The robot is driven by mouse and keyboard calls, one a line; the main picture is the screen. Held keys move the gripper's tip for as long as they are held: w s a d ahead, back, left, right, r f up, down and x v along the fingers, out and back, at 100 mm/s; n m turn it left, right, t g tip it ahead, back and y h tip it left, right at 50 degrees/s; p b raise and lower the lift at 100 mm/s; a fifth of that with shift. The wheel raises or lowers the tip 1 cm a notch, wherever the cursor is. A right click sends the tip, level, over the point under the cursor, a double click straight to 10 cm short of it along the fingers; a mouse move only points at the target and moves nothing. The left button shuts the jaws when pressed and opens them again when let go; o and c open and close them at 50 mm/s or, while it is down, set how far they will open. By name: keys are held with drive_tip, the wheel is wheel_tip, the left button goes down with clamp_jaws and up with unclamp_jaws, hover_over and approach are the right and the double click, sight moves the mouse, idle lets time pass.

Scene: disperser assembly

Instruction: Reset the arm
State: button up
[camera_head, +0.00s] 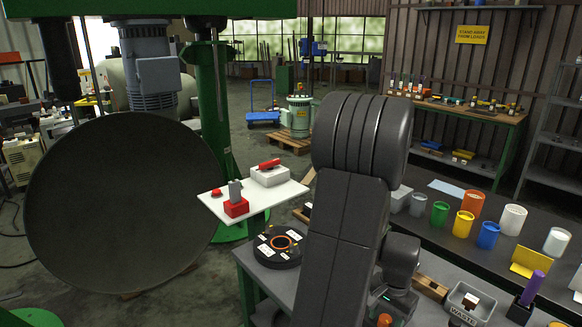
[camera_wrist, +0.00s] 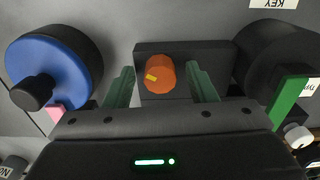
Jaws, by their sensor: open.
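My gripper (camera_wrist: 160,66) is open in the wrist view, its two green fingers apart. An orange cylinder (camera_wrist: 160,76) with a small yellow mark stands between the fingers, in front of a black block (camera_wrist: 150,50). There are visible gaps on both sides of it, and nothing is held. In the head view my dark arm fills the middle and bends down over the grey bench; the gripper's fingers are hidden there. An orange piece (camera_head: 385,320) shows just below the wrist.
In the wrist view, a blue-faced round part (camera_wrist: 45,72) lies left and a dark round part (camera_wrist: 275,55) right. In the head view, a black disc (camera_head: 277,248) sits left of my arm, near a white panel (camera_head: 262,200). Several coloured cups, including a blue one (camera_head: 487,236), stand right.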

drive_tip(key=n+p, duration=0.2)
drive_tip(key=n, duration=0.3)
drive_tip(key=n+p, duration=0.2)
drive_tip(key=n, duration=0.3)
drive_tip(key=shift+n, duration=0.3)
drive_tip(key=shift+s+a, duration=0.1)
idle(0.3)
